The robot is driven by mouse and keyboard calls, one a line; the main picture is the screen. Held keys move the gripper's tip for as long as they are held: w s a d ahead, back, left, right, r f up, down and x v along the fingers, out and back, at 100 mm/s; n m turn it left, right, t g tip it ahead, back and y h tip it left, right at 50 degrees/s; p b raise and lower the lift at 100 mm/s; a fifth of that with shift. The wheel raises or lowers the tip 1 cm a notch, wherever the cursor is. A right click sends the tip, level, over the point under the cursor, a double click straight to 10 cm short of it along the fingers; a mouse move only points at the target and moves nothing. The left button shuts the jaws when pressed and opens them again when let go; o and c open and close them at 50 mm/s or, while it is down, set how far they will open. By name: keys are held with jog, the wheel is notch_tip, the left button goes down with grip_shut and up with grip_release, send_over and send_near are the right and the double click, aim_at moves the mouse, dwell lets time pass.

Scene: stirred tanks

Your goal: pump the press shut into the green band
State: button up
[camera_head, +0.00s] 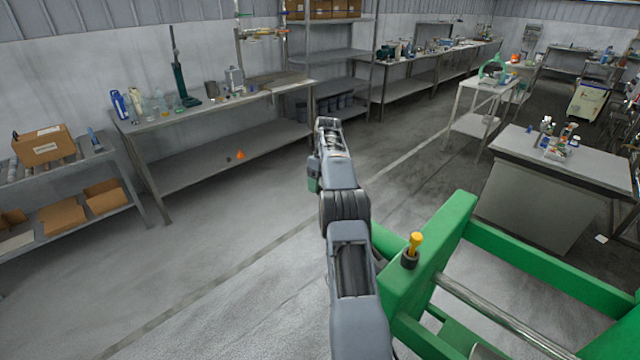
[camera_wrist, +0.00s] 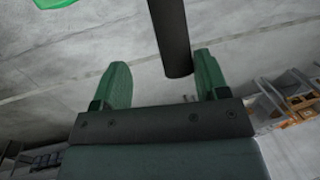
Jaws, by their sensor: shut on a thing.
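The green press frame (camera_head: 440,250) fills the lower right of the head view, with a steel rod (camera_head: 505,322) running along it. A yellow-topped knob (camera_head: 415,242) in a dark collar stands on the frame. In the wrist view my gripper (camera_wrist: 163,75) has two green fingers, and a dark round bar (camera_wrist: 170,35) comes down between them, its end close to the right finger. My gripper is shut on this bar, which looks like a pump lever. In the head view my arm hides most of the gripper and the bar. I cannot make out a gauge or its green band.
A long steel bench (camera_head: 215,105) with bottles and a shelf with cardboard boxes (camera_head: 40,146) stand along the left wall. A grey worktable (camera_head: 570,165) stands beyond the press at right. The floor between the left bench and my arm is mostly clear.

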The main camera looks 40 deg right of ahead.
jog(key=s+d+r+p, duration=0.2)
jog(key=r+p, duration=0.2)
jog(key=r, duration=0.3)
jog(key=s+d+r+p, duration=0.2)
jog(key=s+r+p, duration=0.1)
jog(key=r, duration=0.4)
jog(key=shift+s+d+r+p, duration=0.2)
jog(key=shift+d+p, duration=0.05)
jog(key=shift+p, duration=0.6)
dwell(0.8)
